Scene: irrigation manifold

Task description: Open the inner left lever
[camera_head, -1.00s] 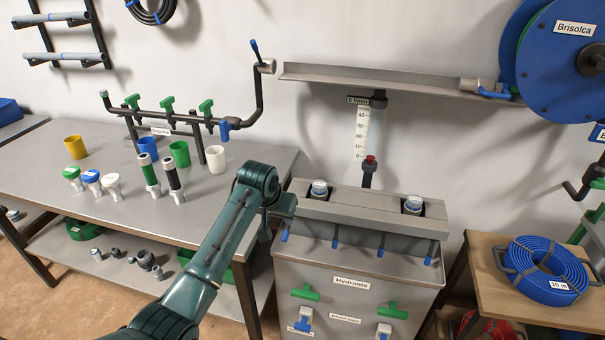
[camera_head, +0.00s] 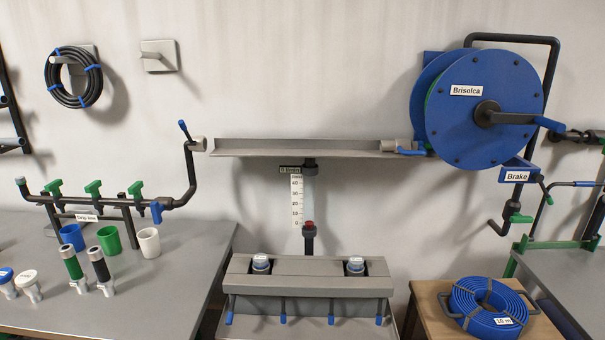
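A grey trough-shaped unit (camera_head: 308,281) stands at the bottom centre. Several dark levers with blue tips hang down its front in a row. The inner left lever (camera_head: 283,311) is the second from the left and hangs about straight down. The inner right lever (camera_head: 331,312) hangs beside it in a similar pose. The outer left lever (camera_head: 230,310) and outer right lever (camera_head: 379,311) hang near the unit's ends. The cabinet front below is cut off by the picture's edge. Neither of my grippers is in view.
Two round caps sit in the unit's top. A gauge (camera_head: 296,200) and red-topped pipe stand behind it. A table (camera_head: 185,270) with cups and a green-valved pipe is at left. A wooden stand (camera_head: 425,300) with a blue hose coil (camera_head: 490,300) is at right.

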